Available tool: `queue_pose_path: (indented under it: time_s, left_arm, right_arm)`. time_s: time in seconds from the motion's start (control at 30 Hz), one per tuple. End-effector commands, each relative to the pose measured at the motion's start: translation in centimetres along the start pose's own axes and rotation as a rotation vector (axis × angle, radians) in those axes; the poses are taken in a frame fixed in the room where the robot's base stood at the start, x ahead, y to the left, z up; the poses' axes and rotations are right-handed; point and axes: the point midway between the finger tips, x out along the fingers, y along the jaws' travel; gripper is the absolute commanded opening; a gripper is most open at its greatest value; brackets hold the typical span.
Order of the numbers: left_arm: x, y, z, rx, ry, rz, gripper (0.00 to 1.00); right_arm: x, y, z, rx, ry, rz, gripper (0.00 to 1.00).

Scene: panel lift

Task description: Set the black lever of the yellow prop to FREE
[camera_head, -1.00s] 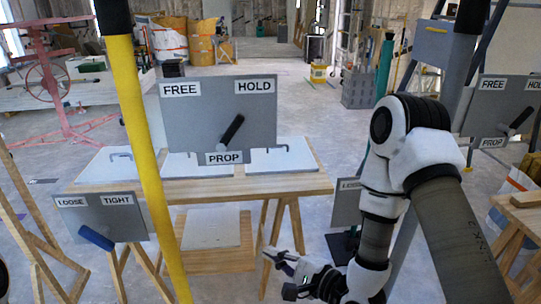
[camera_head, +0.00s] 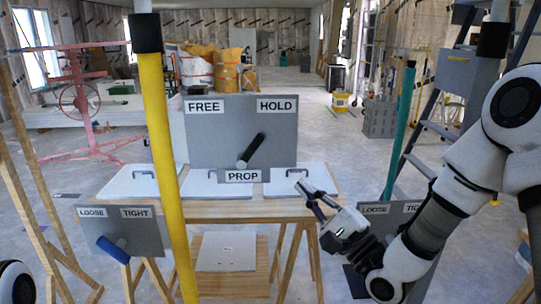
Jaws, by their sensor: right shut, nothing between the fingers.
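The yellow prop (camera_head: 165,150) stands upright left of centre. Beside it, a grey plate (camera_head: 212,140) reads FREE at upper left, HOLD at upper right and PROP below. Its black lever (camera_head: 252,149) tilts up and right from its lower end, towards HOLD. My right gripper (camera_head: 302,187) is shut and empty, below and right of the lever and apart from it in the picture. My left gripper is out of view.
A lower grey plate (camera_head: 140,238) marked LOOSE and TIGHT has a blue lever (camera_head: 113,249). A wooden table (camera_head: 225,210) with white panels (camera_head: 217,187) stands behind the PROP plate. A teal pole (camera_head: 400,130) and another LOOSE plate (camera_head: 372,224) are at right.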

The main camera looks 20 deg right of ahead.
Motion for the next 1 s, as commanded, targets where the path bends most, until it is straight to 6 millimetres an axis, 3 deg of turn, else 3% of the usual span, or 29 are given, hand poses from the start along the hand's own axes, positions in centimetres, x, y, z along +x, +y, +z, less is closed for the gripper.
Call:
queue_pose_path:
  time_s: [0.3, 0.4, 0.6, 1.0]
  left_arm:
    - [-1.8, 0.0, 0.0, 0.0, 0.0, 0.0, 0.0]
    - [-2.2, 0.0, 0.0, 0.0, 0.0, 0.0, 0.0]
    - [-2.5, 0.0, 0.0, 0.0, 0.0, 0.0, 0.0]
    - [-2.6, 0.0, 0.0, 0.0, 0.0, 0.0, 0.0]
  right_arm:
    - [7.1, -0.2, 0.3, -0.004, -0.005, 0.0, 0.0]
    - [8.3, -0.1, 1.8, -0.003, -0.005, 0.003, 0.0]
    - [9.4, -0.1, 2.9, 0.0, -0.002, 0.0, 0.0]
    - [9.5, -0.1, 2.9, -0.002, 0.0, 0.001, 0.0]
